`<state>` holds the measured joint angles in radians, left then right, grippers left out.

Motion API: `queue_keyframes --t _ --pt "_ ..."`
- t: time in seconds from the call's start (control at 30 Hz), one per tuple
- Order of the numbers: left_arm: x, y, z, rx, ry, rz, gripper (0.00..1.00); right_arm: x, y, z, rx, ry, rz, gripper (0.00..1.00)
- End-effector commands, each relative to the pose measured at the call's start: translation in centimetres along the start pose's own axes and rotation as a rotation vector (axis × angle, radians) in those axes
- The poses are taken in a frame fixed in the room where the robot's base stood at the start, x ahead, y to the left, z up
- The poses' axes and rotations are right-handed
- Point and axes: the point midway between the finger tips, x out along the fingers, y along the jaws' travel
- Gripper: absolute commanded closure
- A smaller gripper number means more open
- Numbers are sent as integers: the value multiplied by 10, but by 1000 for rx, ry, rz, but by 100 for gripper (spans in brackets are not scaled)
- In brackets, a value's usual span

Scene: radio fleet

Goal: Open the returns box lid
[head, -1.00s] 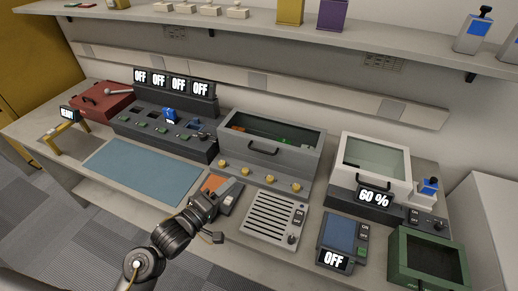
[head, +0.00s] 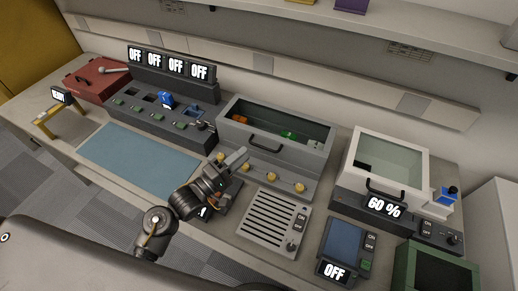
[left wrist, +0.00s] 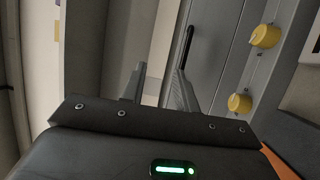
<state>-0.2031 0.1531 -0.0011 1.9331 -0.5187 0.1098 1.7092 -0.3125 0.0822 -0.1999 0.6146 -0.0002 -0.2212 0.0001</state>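No label marks the returns box, so I cannot tell which box it is. A red box (head: 104,80) with a shut lid and dark handle stands at the far left. A grey box (head: 230,127) with a clear top and black front handle (head: 264,144) stands mid-table; orange and green items show inside. My left gripper (head: 240,158) is in front of its left part, near the yellow knobs (head: 245,168). In the left wrist view the fingers (left wrist: 158,85) are apart and empty, with the handle (left wrist: 188,45) beyond them. My right gripper is not in view.
A white box (head: 390,160) with a clear lid stands at the right beside a 60 % display. An open green bin (head: 408,265) is at the front right. A blue mat (head: 140,160) lies clear at the left. A shelf (head: 400,30) runs above.

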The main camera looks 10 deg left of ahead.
Motion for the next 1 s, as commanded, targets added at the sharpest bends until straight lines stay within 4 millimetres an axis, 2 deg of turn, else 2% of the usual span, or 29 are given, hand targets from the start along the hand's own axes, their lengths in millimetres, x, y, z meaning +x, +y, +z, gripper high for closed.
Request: queue_keyframes --t 0.17,0.3,0.53,0.7,1.0 --pt "-7 -42 3 -4 1 -5 70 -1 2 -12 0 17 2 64" --pt "25 -36 3 -1 0 3 70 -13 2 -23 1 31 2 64" --pt "57 -39 3 0 0 1 70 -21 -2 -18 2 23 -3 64" --pt "67 -40 3 0 1 0 70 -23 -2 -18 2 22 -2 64" --pt "68 -40 3 1 1 0 70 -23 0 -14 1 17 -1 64"
